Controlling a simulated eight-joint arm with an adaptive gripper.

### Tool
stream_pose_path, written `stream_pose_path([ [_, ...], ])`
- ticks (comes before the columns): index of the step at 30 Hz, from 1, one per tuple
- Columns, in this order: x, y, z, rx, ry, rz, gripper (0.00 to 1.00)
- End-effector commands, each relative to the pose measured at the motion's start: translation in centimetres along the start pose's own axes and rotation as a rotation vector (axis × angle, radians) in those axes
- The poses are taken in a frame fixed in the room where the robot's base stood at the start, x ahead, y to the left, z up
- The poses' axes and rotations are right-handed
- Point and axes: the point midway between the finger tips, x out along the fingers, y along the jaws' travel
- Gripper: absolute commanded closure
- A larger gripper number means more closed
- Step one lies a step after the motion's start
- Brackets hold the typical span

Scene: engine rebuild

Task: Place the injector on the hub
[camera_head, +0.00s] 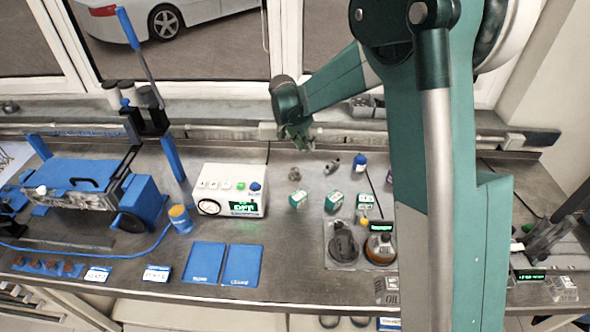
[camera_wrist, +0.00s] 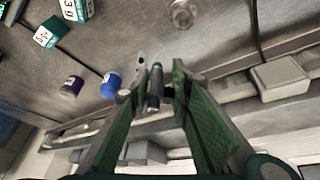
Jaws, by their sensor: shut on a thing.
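My gripper (camera_head: 297,136) hangs over the back of the bench, near the rail below the window. In the wrist view its green fingers (camera_wrist: 166,86) are shut on a small dark grey cylindrical part, which looks like the injector (camera_wrist: 155,87). The fingers hide some of it, and I cannot make it out in the head view. A small silvery metal part (camera_wrist: 183,14) lies on the bench ahead of the fingertips, apart from them. The head view shows two small metal parts, one on the left (camera_head: 295,174) and one on the right (camera_head: 332,166). I cannot tell which thing is the hub.
A blue-capped jar (camera_head: 359,163), a purple jar (camera_wrist: 72,86) and several green-white boxes (camera_head: 298,200) stand nearby. A white device with a display (camera_head: 222,190) stands left. A tray (camera_head: 343,264) with dark and amber items lies in front. The back rail (camera_head: 220,131) borders the bench.

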Motion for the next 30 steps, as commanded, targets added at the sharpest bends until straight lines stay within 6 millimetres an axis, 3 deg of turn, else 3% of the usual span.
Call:
stream_pose_path([
  [3, -0.8, -2.0, 1.2, -0.034, 0.002, -0.011, 0.92],
  [9, -1.4, -3.4, 2.1, -0.06, 0.003, -0.02, 0.92],
  [22, -1.3, -3.5, 2.3, -0.062, 0.003, -0.021, 0.92],
  [30, 1.2, -3.7, 3.2, -0.062, 0.003, -0.021, 0.92],
])
